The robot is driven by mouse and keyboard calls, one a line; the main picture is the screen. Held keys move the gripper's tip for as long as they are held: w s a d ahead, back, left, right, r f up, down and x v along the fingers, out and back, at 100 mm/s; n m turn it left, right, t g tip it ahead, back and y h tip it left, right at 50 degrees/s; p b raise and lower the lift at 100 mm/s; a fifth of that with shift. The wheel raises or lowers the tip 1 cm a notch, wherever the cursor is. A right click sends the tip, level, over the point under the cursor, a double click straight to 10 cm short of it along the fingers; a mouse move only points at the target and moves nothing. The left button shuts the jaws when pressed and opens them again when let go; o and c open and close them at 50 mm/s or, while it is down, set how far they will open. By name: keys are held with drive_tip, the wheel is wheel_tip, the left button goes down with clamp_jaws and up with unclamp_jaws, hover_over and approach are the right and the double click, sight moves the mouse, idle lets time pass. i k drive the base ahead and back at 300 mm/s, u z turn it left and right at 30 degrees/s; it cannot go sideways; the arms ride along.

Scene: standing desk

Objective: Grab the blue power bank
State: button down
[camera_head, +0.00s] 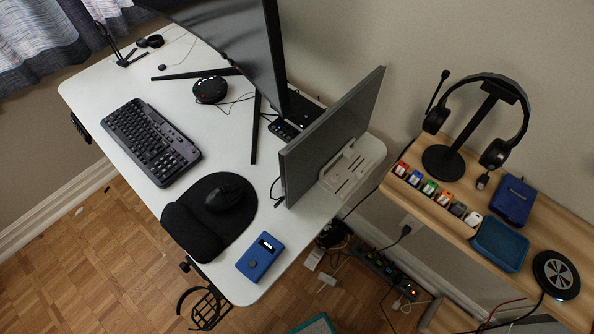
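A blue box-shaped device (254,266) with a small lit display and a round button lies flat on the white desk (225,284), near its front corner beside the mouse pad. It looks like the blue power bank. A second, darker blue box (512,201) lies on the wooden shelf at right; I cannot tell exactly what it is. My gripper is not in view.
A black mouse pad (183,233) with a mouse (224,196) lies left of the device. A keyboard (150,141), a monitor (338,130) and another large screen stand further back. The shelf (560,237) holds headphones (493,86) and a blue tray (500,244).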

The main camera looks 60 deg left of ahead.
sight(265, 251)
drive_tip(key=u, duration=1.2)
drive_tip(key=k, duration=0.1)
drive_tip(key=u, duration=2.6)
drive_tip(key=k, duration=0.4)
drive_tip(key=z, duration=1.35)
